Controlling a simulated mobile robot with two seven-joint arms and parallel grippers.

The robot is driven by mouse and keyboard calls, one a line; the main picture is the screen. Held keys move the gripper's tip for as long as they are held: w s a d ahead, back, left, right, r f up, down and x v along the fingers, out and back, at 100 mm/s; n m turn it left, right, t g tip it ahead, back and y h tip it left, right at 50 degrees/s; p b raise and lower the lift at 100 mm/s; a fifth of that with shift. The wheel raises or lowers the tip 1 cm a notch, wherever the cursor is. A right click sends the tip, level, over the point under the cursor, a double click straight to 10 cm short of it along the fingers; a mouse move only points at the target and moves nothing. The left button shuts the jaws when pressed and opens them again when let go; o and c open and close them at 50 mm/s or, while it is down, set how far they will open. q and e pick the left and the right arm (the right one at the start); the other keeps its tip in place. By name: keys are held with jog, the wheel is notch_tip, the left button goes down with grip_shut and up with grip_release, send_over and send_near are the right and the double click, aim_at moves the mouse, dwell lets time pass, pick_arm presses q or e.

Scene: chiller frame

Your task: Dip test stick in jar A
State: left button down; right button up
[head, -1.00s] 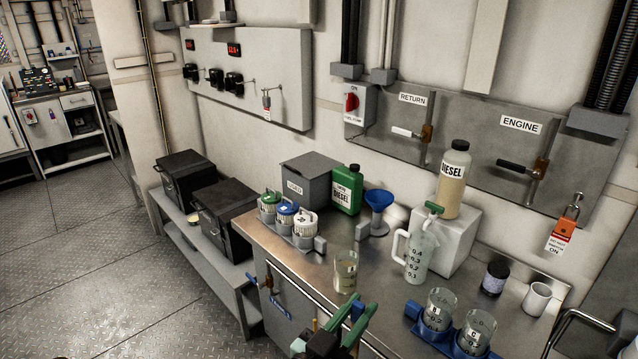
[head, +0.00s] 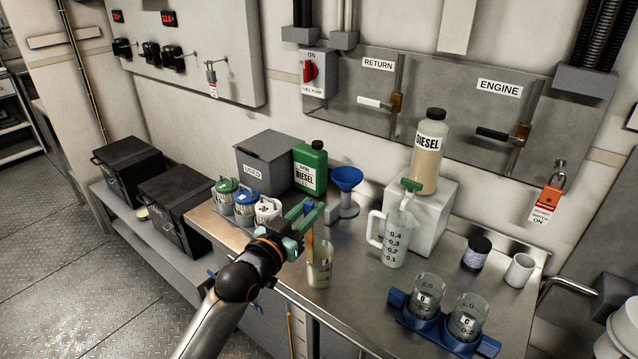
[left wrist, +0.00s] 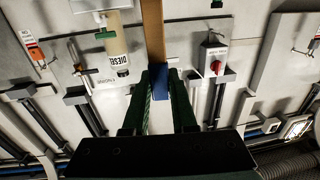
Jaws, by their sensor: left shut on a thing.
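My left gripper (head: 309,212) is shut on the test stick (head: 310,240), a thin tan strip with a blue part at the grip. In the left wrist view, the stick (left wrist: 153,35) extends straight out from between the fingers (left wrist: 160,75). In the head view the stick points down at the lone glass jar (head: 319,272), which holds pale yellowish liquid near the bench's front edge. Its lower end overlaps the jar's mouth; I cannot tell how deep it reaches. The jar's letter is not readable. My right gripper is not in view.
Jars B (head: 425,297) and C (head: 468,318) stand in a blue holder (head: 435,335). A handled measuring jug (head: 395,243), a blue funnel (head: 346,180) and capped containers (head: 245,202) stand around the lone jar. A diesel bottle (head: 428,155) is on a white block.

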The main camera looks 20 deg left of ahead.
pick_arm(q)
jog(key=w+r+m+h, duration=0.1)
jog(key=w+r+h, duration=0.1)
jog(key=w+r, duration=0.25)
notch_tip(320, 180, down, 15)
jog(key=b, duration=1.2)
jog(key=shift+d+g+b, duration=0.3)
jog(key=shift+d, duration=0.1)
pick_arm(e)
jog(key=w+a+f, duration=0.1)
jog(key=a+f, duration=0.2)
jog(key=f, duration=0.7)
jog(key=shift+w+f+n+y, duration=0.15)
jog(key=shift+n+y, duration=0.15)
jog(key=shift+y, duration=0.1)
pick_arm(q)
jog(key=shift+r, duration=0.15)
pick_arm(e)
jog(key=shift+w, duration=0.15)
